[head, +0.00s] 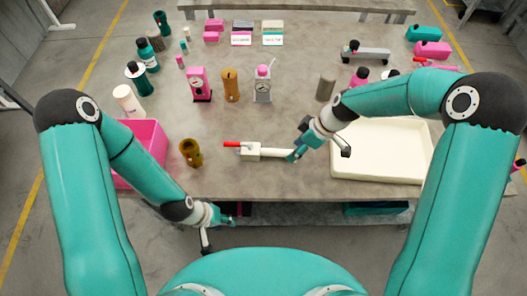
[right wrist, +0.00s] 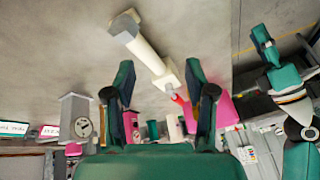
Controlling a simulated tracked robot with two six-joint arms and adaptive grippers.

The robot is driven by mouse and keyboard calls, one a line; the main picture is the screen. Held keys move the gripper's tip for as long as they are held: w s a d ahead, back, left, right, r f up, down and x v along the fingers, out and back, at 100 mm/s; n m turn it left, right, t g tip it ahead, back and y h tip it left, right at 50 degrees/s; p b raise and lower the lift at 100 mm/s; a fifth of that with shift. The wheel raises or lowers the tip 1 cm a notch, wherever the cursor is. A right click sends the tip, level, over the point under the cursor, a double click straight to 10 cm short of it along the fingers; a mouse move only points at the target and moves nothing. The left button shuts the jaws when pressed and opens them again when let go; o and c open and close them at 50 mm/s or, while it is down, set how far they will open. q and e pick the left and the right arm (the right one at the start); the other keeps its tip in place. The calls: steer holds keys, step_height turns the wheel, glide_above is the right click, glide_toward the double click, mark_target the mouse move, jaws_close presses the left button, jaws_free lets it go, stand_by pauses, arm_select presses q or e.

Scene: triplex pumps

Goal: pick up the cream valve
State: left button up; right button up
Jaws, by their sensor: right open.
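The cream valve (head: 252,151) lies on the grey table, its red lever (head: 232,144) to the left and its pale pipe end to the right. In the right wrist view the valve (right wrist: 148,52) slants between and beyond my open fingers, its red lever near the lower right. My right gripper (head: 318,153) is open and empty at the valve's right end, one finger close to the pipe; contact cannot be told. My left gripper (head: 219,230) is open and empty at the table's front edge, apart from the valve; it also shows in the right wrist view (right wrist: 287,62).
A cream tray (head: 378,179) lies to the right, partly under my right arm. A pink bin (head: 150,135) and a brown fitting (head: 191,152) stand left of the valve. Pink, brown and grey pumps (head: 263,88) stand behind. The table around the valve is mostly clear.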

mark_target(278, 151)
steer(key=n, duration=0.1)
steer(key=w+r+n, duration=0.2)
steer(key=shift+w+a+r+n, duration=0.1)
steer(key=shift+w+a+n, duration=0.1)
steer(key=shift+a+n, duration=0.1)
steer(key=shift+w+r+n, duration=0.2)
steer(key=shift+w+n, duration=0.05)
steer(key=shift+n, duration=0.15)
steer(key=shift+w+a+f, duration=0.1)
steer(key=shift+f, duration=0.05)
steer(key=shift+n, duration=0.3)
steer(key=x, duration=1.1)
steer(key=shift+w+f, duration=0.1)
steer(key=shift+f, duration=0.1)
steer(key=shift+r, duration=0.1)
jaws_close()
